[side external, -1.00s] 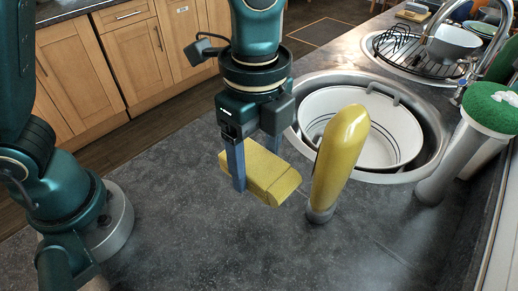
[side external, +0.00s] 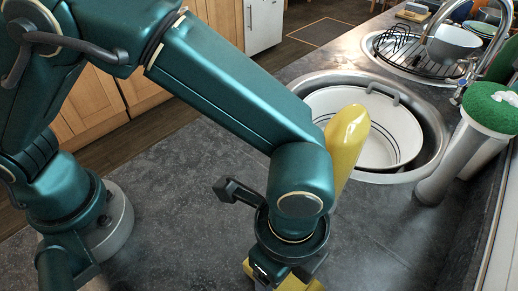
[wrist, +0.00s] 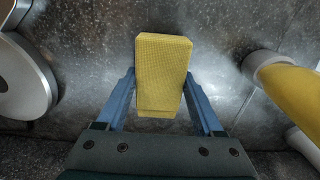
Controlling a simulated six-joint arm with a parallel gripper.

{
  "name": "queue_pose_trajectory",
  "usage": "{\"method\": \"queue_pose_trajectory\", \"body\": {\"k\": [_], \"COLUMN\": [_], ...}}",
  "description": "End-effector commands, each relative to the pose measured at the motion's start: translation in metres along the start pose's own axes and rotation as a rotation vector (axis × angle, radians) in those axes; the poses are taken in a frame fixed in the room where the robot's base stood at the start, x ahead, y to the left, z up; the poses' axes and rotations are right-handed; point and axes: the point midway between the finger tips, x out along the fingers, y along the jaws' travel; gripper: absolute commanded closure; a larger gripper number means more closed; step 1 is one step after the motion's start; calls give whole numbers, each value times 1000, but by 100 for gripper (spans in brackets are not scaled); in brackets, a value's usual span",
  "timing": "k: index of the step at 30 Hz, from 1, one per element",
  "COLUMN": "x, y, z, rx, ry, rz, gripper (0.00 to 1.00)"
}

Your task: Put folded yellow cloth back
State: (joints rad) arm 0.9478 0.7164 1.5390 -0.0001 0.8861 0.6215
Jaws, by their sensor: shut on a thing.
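The folded yellow cloth (wrist: 162,72) is a thick block between the two blue-grey fingers of my gripper (wrist: 161,98) in the wrist view. My gripper is shut on it, with one finger against each side. In the side external view, only parts of the cloth (side external: 299,284) show below my wrist at the bottom edge. I cannot tell whether the cloth touches the counter.
A yellow bottle (side external: 346,140) stands behind my wrist, partly hidden; it also shows at right in the wrist view (wrist: 296,92). A sink holding a white basin (side external: 395,135) lies behind. A green-topped cylinder (side external: 455,150) stands at right. The counter (side external: 385,235) is clear at front right.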

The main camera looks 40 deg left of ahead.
Motion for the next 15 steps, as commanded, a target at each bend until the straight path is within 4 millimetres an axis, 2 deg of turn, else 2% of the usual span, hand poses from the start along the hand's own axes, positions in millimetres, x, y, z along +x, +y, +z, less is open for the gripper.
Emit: {"method": "queue_pose_trajectory", "body": {"k": [3, 14, 15], "x": [8, 11, 11], "y": [0, 0, 0], "z": [0, 0, 0], "rx": [0, 0, 0], "ry": [0, 0, 1], "rz": [0, 0, -1], "gripper": [92, 92, 16]}}
